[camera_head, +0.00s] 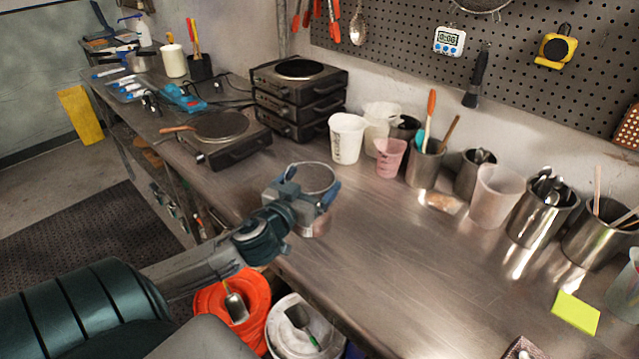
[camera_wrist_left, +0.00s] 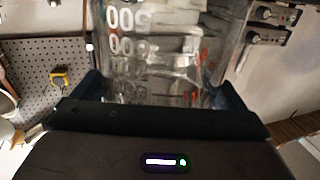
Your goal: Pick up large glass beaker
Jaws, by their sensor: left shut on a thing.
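The large glass beaker (camera_head: 317,177) is in my left gripper (camera_head: 306,197) near the front edge of the steel bench, left of the middle in the head view. Its clear round rim shows above the fingers, and its lower part shows below them. In the left wrist view the beaker (camera_wrist_left: 165,45) fills the top middle, with white printed numbers and some red marks. The dark fingers of my left gripper (camera_wrist_left: 160,100) stand on both sides of it, shut on it. I cannot tell whether its base touches the bench. My right gripper is not in view.
Stacked hot plates (camera_head: 297,100) and a single hot plate (camera_head: 222,138) stand behind and left. White cups (camera_head: 347,138) and metal canisters (camera_head: 542,212) line the wall. An orange bucket (camera_head: 210,305) and a white bucket (camera_head: 290,340) stand below the bench edge. The bench's front middle is clear.

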